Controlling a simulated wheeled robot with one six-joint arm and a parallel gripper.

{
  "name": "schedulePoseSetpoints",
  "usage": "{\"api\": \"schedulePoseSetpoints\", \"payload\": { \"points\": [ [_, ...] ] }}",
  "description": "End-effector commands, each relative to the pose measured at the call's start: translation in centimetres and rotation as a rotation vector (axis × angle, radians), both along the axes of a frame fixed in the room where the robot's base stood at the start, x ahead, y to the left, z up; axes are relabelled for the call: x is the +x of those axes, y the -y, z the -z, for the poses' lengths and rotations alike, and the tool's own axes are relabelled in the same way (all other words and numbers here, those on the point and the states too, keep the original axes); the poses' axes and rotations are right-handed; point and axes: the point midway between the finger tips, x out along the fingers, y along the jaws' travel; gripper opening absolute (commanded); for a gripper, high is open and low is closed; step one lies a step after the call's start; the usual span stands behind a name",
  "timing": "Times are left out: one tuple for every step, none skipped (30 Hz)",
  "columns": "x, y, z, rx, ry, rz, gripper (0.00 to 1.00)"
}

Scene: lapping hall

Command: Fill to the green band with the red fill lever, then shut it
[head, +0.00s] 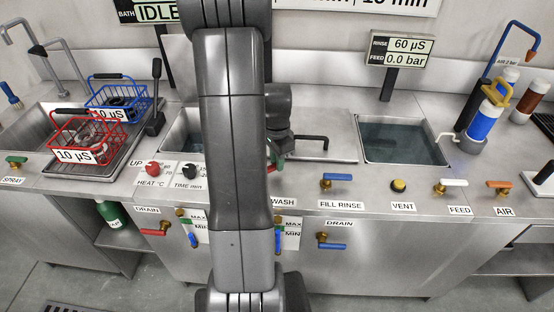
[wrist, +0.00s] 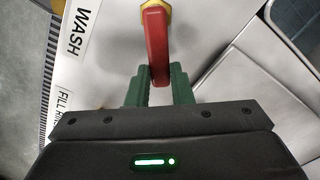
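The red fill lever (wrist: 156,45) sits on a brass fitting beside the WASH label (wrist: 87,28) in the wrist view. My gripper (wrist: 159,90) has its green fingers on both sides of the lever's free end, apparently closed against it. In the head view my gripper (head: 274,160) is mostly hidden behind my arm, with a bit of red beside it. Two gauge plates marked MAX and MIN are on the front panel, one left (head: 199,226) and one right (head: 291,232) of my arm. A green mark shows on each, but the liquid level is too small to read.
The blue FILL RINSE lever (head: 338,177) is to the right. Red (head: 82,140) and blue (head: 118,98) baskets stand at left. The display (head: 156,12) reads IDLE.

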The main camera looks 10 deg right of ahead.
Motion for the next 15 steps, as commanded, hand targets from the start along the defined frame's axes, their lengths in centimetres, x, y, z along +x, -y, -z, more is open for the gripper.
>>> {"api": "schedulePoseSetpoints", "payload": {
  "points": [
    [0.01, 0.00, -0.02, 0.000, 0.000, 0.000, 0.00],
    [0.01, 0.00, -0.02, 0.000, 0.000, 0.000, 0.00],
    [0.00, 0.00, -0.02, 0.000, 0.000, 0.000, 0.00],
    [0.00, 0.00, -0.03, 0.000, 0.000, 0.001, 0.00],
    [0.00, 0.00, -0.03, 0.000, 0.000, 0.002, 0.00],
    [-0.02, 0.01, -0.02, 0.000, 0.000, 0.005, 0.00],
    [-0.04, 0.01, -0.02, 0.000, 0.000, 0.009, 0.00],
    [-0.07, 0.02, -0.02, 0.000, 0.000, 0.014, 0.00],
    [-0.11, 0.05, -0.02, 0.000, 0.000, 0.023, 0.00],
    [-0.15, 0.06, -0.01, 0.000, 0.000, 0.031, 0.00],
    [-0.20, 0.08, -0.01, 0.000, 0.000, 0.042, 0.00],
    [-0.28, 0.10, 0.00, 0.000, 0.000, 0.059, 0.00],
    [-0.36, 0.13, 0.00, 0.000, 0.001, 0.073, 0.00],
    [-0.44, 0.15, 0.01, 0.000, 0.001, 0.090, 0.00],
    [-0.56, 0.18, 0.01, 0.000, 0.001, 0.113, 0.00]
  ]
}}
